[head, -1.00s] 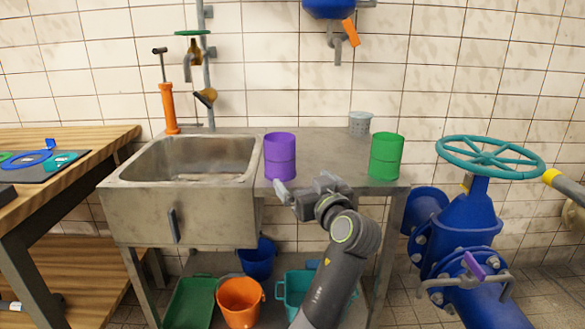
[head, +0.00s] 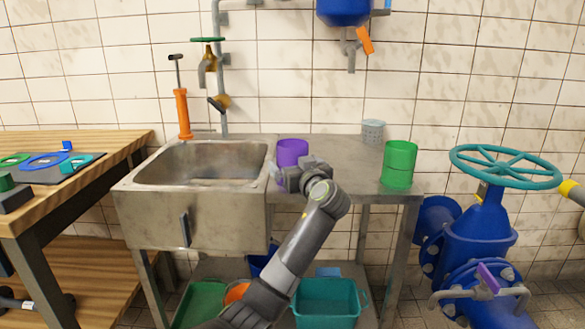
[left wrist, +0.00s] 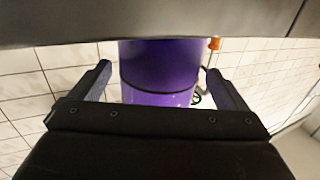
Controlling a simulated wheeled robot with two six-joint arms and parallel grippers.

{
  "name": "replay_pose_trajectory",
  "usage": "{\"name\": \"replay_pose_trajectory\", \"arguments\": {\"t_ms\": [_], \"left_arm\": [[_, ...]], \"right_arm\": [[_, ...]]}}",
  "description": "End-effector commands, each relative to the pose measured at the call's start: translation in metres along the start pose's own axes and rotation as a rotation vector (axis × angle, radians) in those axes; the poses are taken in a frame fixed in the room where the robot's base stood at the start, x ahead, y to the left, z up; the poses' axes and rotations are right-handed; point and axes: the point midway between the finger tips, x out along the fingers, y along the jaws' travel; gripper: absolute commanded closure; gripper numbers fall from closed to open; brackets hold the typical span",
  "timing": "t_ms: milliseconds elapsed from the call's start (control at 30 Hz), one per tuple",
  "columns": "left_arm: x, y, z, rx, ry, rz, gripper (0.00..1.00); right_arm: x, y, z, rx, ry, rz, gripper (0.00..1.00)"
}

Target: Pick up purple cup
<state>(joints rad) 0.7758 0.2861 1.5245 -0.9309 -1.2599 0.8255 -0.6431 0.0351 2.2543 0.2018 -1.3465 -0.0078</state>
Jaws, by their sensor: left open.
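The purple cup (head: 292,150) stands upright on the metal counter (head: 340,150), just right of the sink. My left gripper (head: 284,178) is in front of the cup and hides its lower part in the head view. In the left wrist view the cup (left wrist: 160,75) fills the space between the two spread fingers of my left gripper (left wrist: 158,85), with a gap on each side. The fingers are open and not closed on the cup. My right gripper is not in view.
A metal sink (head: 190,215) is left of the cup. A green cup (head: 399,165) and a grey perforated cup (head: 373,131) stand to the right, with bare counter between. A blue valve with a teal wheel (head: 506,166) is at far right. Bins are below.

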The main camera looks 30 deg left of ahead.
Motion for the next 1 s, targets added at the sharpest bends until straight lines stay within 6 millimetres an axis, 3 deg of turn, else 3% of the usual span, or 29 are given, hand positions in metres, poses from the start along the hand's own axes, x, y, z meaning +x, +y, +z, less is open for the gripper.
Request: {"name": "replay_pose_trajectory", "arguments": {"t_ms": [200, 500, 900, 1000], "left_arm": [[0.027, 0.001, 0.000, 0.002, 0.000, 0.000, 0.04], [0.032, 0.001, 0.000, 0.001, 0.000, 0.001, 0.04], [0.031, 0.001, 0.000, 0.001, 0.000, 0.001, 0.53], [0.031, 0.001, 0.000, 0.001, 0.000, 0.001, 0.53]], "right_arm": [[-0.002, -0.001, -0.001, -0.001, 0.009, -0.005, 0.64], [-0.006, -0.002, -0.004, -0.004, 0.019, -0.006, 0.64], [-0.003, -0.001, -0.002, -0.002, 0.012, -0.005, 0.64], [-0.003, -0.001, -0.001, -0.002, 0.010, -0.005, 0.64]]}}
